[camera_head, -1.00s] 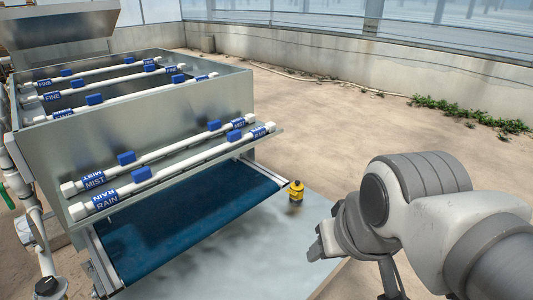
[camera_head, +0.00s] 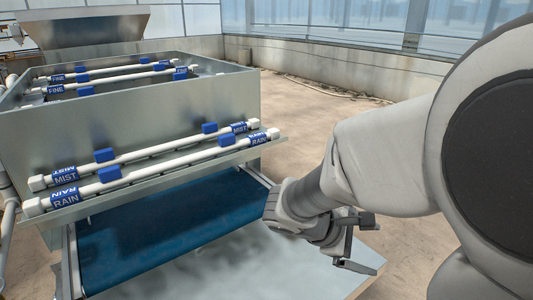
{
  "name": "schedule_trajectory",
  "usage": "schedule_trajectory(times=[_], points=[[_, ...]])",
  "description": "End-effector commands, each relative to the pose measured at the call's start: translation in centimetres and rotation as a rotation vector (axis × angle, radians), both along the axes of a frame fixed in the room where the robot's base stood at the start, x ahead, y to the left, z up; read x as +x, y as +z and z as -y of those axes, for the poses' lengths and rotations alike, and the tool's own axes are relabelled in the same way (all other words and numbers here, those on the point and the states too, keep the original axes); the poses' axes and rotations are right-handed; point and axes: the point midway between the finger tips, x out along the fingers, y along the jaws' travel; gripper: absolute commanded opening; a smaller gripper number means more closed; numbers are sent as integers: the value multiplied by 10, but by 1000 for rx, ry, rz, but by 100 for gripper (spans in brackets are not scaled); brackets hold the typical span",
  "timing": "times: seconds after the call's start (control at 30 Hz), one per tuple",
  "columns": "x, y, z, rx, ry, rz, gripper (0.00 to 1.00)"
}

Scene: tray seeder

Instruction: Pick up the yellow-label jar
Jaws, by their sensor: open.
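The yellow-label jar does not show now. A second ago it stood on the pale metal tabletop near the right end of the blue belt (camera_head: 165,232). My wrist now covers about that place, so the jar appears hidden behind it. My gripper (camera_head: 368,243) is open, its fingers pointing right over the right part of the tabletop (camera_head: 240,268). I see nothing between the fingers.
The metal seeder housing (camera_head: 150,120) stands at the left, with white pipes labelled MIST and RAIN (camera_head: 150,177) and blue valves along its front. My arm fills the right side. Bare floor (camera_head: 300,115) lies behind.

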Motion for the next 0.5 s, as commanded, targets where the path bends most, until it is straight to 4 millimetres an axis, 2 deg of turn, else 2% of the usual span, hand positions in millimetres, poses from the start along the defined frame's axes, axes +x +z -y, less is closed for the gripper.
schedule_trajectory(times=[0.03, 0.17, 0.27, 0.4, 0.5], points=[[15, -19, -5, -85, 73, -43, 99], [55, -43, -21, -297, 264, -119, 99], [87, -65, -43, -460, 419, -167, 99], [125, -100, -86, -677, 641, -214, 99], [145, -124, -118, -807, 783, -233, 99]])
